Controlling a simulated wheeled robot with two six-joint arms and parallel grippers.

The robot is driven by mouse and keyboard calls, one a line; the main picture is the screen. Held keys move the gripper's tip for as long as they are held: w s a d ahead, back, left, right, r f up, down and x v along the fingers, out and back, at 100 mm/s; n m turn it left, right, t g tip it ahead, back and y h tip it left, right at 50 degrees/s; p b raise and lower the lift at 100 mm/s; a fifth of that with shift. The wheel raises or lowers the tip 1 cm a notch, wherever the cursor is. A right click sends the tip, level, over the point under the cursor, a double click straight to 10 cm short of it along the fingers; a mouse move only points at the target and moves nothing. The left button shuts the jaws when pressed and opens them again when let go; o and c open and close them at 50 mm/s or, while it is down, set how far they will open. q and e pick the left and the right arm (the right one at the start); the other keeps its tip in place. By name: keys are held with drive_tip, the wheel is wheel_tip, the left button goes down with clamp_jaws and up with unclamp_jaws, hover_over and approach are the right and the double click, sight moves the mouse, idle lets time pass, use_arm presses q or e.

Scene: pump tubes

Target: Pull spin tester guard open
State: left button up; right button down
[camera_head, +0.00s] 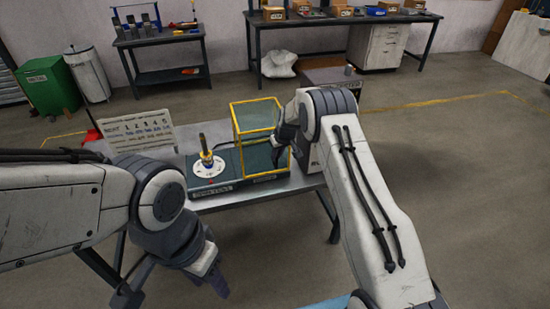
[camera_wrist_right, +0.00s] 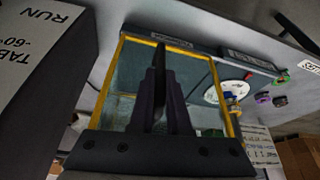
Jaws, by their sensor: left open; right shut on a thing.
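The spin tester (camera_head: 228,185) is a dark base on the grey table. Its guard (camera_head: 235,125) is a yellow-framed, clear-walled box over the right part of the base. A white disc (camera_head: 207,166) with a yellow and dark upright piece sits to the left of the guard, outside it. My right gripper (camera_head: 277,152) is at the guard's right side. In the right wrist view its fingers (camera_wrist_right: 162,98) are closed on a dark upright bar, seemingly the guard's handle (camera_wrist_right: 160,62). My left gripper (camera_head: 219,284) is open and empty, pointing down in front of the table.
A white chart board (camera_head: 140,131) stands at the table's back left. A box marked RUN (camera_wrist_right: 35,60) stands close beside my right gripper. Workbenches (camera_head: 340,22), a green bin (camera_head: 48,85) and a white sack (camera_head: 278,64) are further back.

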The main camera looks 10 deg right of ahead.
drive_tip(key=c, duration=0.9)
unclamp_jaws()
drive_tip(key=b+v, duration=0.2)
drive_tip(key=v, duration=0.8)
drive_tip(key=shift+s+r, duration=0.1)
drive_tip(key=shift+r, duration=0.15)
